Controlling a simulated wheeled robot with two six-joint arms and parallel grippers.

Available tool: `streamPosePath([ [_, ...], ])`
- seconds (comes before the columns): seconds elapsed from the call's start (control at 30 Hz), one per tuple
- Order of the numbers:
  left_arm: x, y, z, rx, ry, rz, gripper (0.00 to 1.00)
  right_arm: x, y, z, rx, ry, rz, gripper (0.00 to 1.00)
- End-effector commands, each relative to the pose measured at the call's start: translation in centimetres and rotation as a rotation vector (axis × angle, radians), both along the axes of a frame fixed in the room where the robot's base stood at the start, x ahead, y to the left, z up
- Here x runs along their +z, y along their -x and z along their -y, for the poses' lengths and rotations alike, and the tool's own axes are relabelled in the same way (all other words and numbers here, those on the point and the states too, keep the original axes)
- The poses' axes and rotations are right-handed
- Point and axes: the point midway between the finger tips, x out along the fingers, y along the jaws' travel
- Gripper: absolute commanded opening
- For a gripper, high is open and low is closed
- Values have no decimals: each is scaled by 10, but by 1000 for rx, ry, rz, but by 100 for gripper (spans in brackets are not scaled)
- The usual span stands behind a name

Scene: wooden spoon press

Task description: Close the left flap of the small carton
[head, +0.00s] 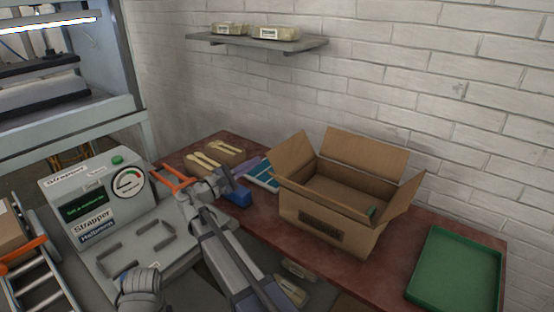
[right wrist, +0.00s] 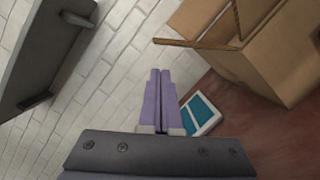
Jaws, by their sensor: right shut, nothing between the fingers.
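The small carton (head: 335,222) stands open on the red-brown table at the right. Its left flap (head: 292,158) stands up and leans outward to the left. The back flap (head: 366,156) and right flap (head: 402,198) also stand open. The carton shows in the right wrist view (right wrist: 275,70) at the upper right, with a thin flap edge (right wrist: 195,42) reaching left. My right gripper (head: 264,160) is just left of the left flap; its lilac fingers (right wrist: 160,72) are shut and empty, apparently apart from the flap. My left gripper is not in view.
A teal-and-white item (head: 264,180) lies beside the carton, below my right fingers. Wooden utensils (head: 203,160) lie behind. A green tray (head: 455,270) is at the right, the strapper machine (head: 95,205) at the left. A wall shelf (head: 255,42) hangs above.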

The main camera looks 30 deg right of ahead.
Motion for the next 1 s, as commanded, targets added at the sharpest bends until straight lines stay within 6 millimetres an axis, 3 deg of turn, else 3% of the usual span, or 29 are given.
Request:
streamPosePath([
  [0.27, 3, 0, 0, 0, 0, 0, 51, 4, -3, 13, -2, 4, -1, 0],
  [0.7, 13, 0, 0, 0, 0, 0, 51, 13, -16, 82, -2, 3, 0, 0],
  [1.0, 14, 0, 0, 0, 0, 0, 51, 15, -19, 98, -1, 3, 1, 0],
])
